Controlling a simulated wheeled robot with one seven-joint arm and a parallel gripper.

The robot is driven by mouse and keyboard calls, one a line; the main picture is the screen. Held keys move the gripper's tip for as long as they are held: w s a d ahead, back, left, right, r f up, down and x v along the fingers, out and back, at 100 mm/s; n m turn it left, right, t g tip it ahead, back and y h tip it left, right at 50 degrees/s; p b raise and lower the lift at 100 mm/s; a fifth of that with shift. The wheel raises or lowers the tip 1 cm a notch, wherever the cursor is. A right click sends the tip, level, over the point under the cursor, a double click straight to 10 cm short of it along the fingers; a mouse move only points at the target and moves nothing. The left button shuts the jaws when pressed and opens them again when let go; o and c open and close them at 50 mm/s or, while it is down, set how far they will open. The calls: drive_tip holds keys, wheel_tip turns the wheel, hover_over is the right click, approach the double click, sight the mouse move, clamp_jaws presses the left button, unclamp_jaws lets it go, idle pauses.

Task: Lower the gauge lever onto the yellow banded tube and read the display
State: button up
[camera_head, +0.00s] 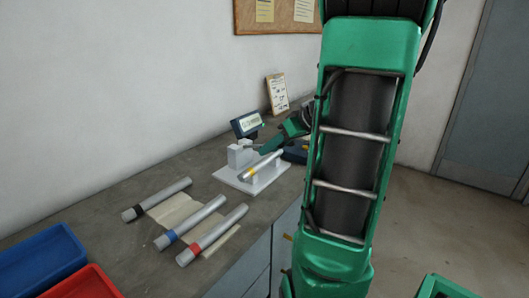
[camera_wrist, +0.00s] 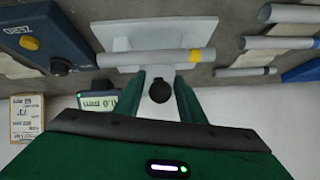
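The yellow banded tube (camera_head: 262,165) lies on the white gauge stand (camera_head: 234,179), its yellow band towards the near end. In the wrist view the tube (camera_wrist: 140,58) crosses in front of the fingertips, with the band (camera_wrist: 193,56) on the right. A black knob (camera_wrist: 160,90), apparently the gauge lever's end, sits between the two green fingers of my gripper (camera_wrist: 162,82). The fingers are open, with a gap beside the knob. The display (camera_head: 248,123) stands behind the stand; it also shows in the wrist view (camera_wrist: 97,103), digits unclear. My arm hides part of the lever.
Tubes with black (camera_head: 158,200), blue (camera_head: 190,222) and red (camera_head: 213,235) bands lie on a beige cloth at the front. A blue bin (camera_head: 38,262) and a red bin (camera_head: 85,285) stand at the left. A dark blue box (camera_wrist: 40,37) is beside the stand. A clipboard (camera_head: 277,94) leans on the wall.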

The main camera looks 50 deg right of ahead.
drive_tip(key=v, duration=0.7)
drive_tip(key=shift+s+r, duration=0.3)
drive_tip(key=shift+c, duration=0.6)
drive_tip(key=shift+w+r, duration=0.1)
drive_tip(key=c, duration=0.5)
drive_tip(key=w+r+g, duration=0.1)
drive_tip(key=r, duration=0.3)
drive_tip(key=w+r+g, duration=0.1)
drive_tip(key=r+g, duration=0.1)
drive_tip(key=r, duration=0.1)
drive_tip(key=w+r+g+h, duration=0.1)
drive_tip(key=r, duration=0.3)
drive_tip(key=shift+w+d+r+n, duration=0.1)
drive_tip(key=shift+w+r+n, duration=0.1)
drive_tip(key=shift+r+n, duration=0.2)
clamp_jaws()
drive_tip(key=f, duration=0.3)
drive_tip(key=w+f, duration=0.1)
drive_tip(key=f, duration=0.6)
drive_tip(key=shift+w+a+f, duration=0.25)
drive_tip(key=shift+a+f, duration=0.05)
drive_tip(key=shift+a, duration=0.05)
drive_tip(key=shift+s+f, duration=0.5)
